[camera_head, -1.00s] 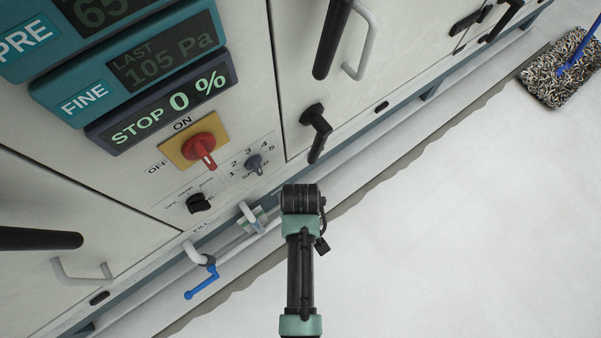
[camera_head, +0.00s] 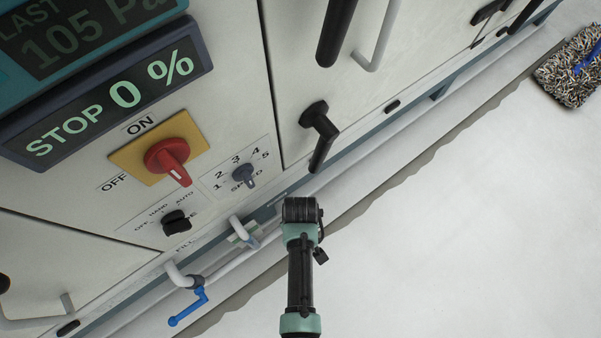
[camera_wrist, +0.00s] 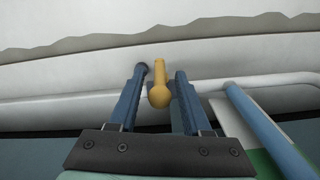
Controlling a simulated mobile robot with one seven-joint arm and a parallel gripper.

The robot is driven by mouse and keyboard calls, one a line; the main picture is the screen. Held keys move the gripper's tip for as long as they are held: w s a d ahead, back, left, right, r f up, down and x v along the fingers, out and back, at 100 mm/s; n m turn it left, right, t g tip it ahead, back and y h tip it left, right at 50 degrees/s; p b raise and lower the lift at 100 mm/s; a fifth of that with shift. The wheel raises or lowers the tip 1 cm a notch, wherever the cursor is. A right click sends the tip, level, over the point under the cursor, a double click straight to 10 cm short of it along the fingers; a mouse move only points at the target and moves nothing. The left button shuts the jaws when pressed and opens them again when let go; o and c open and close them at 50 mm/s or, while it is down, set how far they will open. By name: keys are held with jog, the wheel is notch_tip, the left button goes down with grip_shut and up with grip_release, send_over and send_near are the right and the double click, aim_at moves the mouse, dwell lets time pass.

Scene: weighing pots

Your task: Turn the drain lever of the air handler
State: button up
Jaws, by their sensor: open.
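A yellow lever (camera_wrist: 159,92) with a rounded near end shows in the wrist view, just in front of a pale pipe. My gripper (camera_wrist: 161,73) is open, with one dark blue finger on each side of the lever. Gaps show between the lever and the fingers, and I cannot tell whether either touches it. In the head view I cannot make out the yellow lever or my fingertips. A blue lever (camera_head: 188,307) hangs from a separate pale pipe stub below the FILL label on the air handler (camera_head: 225,120).
A bluish tube (camera_wrist: 258,122) stands close to the right of my gripper. The cabinet front carries a red rotary switch (camera_head: 168,158), a small speed knob (camera_head: 244,175) and a black door handle (camera_head: 319,135). A mop (camera_head: 570,70) lies on open floor at upper right.

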jog(key=shift+f, duration=0.8)
grip_shut()
dwell(1.0)
